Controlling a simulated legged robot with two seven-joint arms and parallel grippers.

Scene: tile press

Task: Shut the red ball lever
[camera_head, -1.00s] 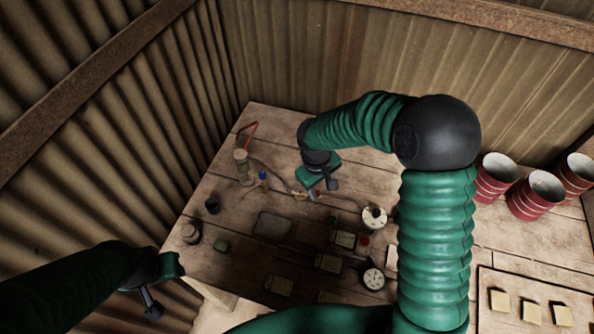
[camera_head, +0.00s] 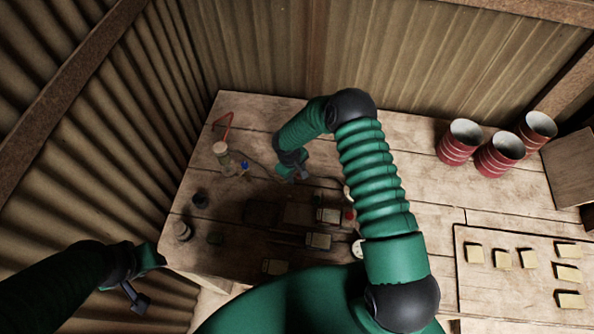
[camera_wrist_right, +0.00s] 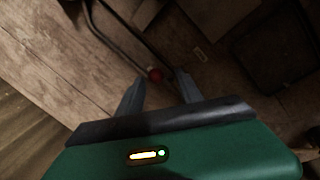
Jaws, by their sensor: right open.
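In the head view, my right gripper (camera_head: 294,178) hangs low over the far part of the wooden bench (camera_head: 420,165), and the ball cannot be made out there. My left gripper (camera_head: 137,292) is off the bench at the lower left; its jaw opening is unclear.
A bent red rod (camera_head: 224,122) and a pale cylinder (camera_head: 220,149) stand left of my right gripper. Several small parts lie in shadow nearer me. Red cups (camera_head: 498,153) stand at the far right, behind a board (camera_head: 475,300) with pale blocks. Corrugated walls close the left and back.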

